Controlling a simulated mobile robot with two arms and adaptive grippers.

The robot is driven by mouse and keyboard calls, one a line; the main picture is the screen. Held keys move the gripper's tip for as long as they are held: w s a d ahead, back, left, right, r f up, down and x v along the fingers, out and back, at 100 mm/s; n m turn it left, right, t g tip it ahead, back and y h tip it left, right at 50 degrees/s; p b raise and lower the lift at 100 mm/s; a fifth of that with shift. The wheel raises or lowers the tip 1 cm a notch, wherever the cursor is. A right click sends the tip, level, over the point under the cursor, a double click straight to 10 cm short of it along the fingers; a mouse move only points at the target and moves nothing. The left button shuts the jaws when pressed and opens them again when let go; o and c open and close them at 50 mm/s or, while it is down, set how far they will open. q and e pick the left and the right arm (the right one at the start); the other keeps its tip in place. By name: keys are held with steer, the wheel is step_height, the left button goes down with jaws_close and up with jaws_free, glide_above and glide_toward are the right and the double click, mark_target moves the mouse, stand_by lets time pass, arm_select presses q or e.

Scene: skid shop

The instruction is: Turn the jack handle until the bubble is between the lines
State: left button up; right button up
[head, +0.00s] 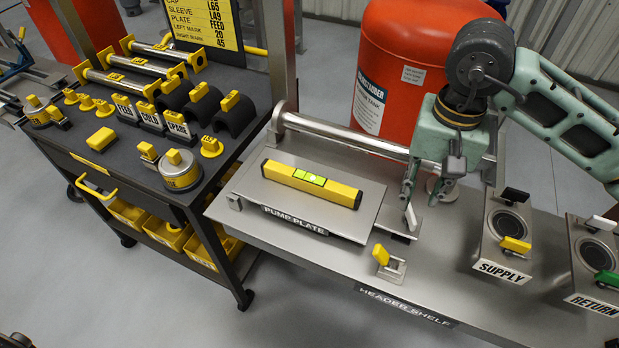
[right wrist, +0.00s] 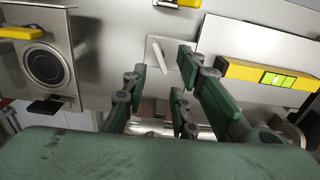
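A yellow level (head: 340,193) with a green vial lies on the pump plate (head: 350,221); the bubble's place against the lines is too small to tell. The level also shows in the right wrist view (right wrist: 238,71). A pale bar, which looks like the jack handle (head: 411,218), stands by the plate's right corner. It also shows in the right wrist view (right wrist: 157,57). My right gripper (head: 422,192) is open above and beside this bar. In the right wrist view, the bar shows beyond the gap between the open fingers (right wrist: 160,85), apparently untouched. My left gripper is not seen.
A yellow lever (head: 381,256) stands on the header shelf (head: 440,285) in front of the bar. Supply (head: 505,231) and return (head: 595,255) valves are to the right. A steel pipe (head: 340,135) and red tank (head: 405,65) stand behind. A loaded cart (head: 110,180) is left.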

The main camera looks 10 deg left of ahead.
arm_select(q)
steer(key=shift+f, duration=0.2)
arm_select(e)
steer(key=shift+r+m, duration=0.15)
steer(key=shift+m, duration=0.75)
steer(key=shift+r+m+b, duration=0.1)
steer(key=shift+m+b, duration=0.35)
steer(key=shift+m, duration=0.55)
steer(key=shift+r+m, duration=0.3)
steer(key=shift+m, duration=0.9)
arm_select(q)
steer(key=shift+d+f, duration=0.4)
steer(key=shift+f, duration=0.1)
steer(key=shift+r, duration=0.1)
